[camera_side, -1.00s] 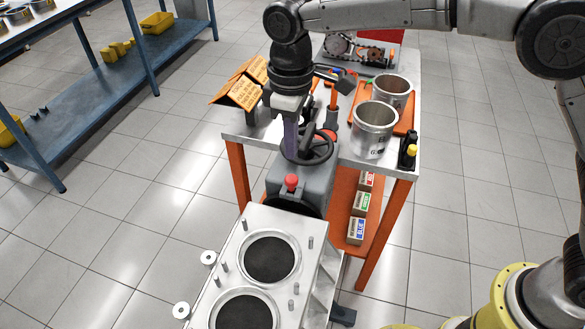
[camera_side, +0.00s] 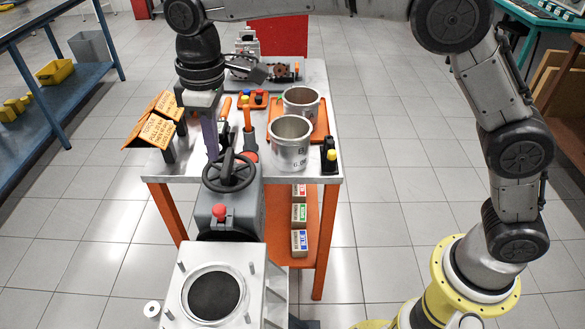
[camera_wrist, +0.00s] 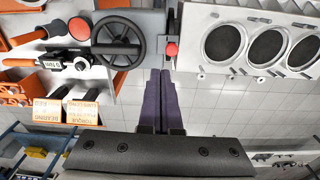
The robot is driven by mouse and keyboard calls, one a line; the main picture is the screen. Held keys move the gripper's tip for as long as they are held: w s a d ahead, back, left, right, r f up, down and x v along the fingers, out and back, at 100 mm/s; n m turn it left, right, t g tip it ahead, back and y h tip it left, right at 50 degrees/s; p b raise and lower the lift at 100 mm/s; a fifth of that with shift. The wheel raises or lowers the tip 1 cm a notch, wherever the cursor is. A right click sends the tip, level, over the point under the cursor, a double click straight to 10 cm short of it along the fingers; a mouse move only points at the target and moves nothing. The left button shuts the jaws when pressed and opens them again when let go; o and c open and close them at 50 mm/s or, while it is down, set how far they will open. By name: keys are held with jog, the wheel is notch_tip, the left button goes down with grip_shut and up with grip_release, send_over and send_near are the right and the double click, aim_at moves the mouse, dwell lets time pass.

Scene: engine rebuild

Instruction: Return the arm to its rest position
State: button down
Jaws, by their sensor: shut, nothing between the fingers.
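My gripper (camera_side: 213,154) hangs from the arm with its purple fingers pointing down, over the left part of the work area. Its fingers look closed together with nothing between them, and the wrist view shows them side by side (camera_wrist: 160,72). In the side view the fingertips overlap the left edge of a black handwheel (camera_side: 231,171) on a grey machine. In the wrist view the handwheel (camera_wrist: 118,41) lies to the left of the fingertips, apart from them. Contact cannot be told from the side view.
An engine block (camera_side: 250,290) with round bores stands in front. A metal cart (camera_side: 185,166) behind holds two steel cylinders (camera_side: 289,142), orange signs (camera_side: 157,131) and tools.

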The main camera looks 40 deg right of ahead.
jog(key=s+d+r+m+t, duration=0.2)
jog(key=s+d+r, duration=0.4)
jog(key=d, duration=0.3)
jog(key=s+d+r+m+t, duration=0.1)
jog(key=s+d+r+m, duration=0.1)
jog(key=s+d+r, duration=0.65)
jog(key=s+d+f+m+t, duration=0.1)
jog(key=s+d+f+m, duration=0.1)
jog(key=s+d+f, duration=0.2)
jog(key=s+d+f+m+t, duration=0.1)
jog(key=s+d+f, duration=0.3)
jog(key=s+f, duration=0.5)
jog(key=shift+f+m, duration=0.2)
jog(key=shift+m, duration=0.5)
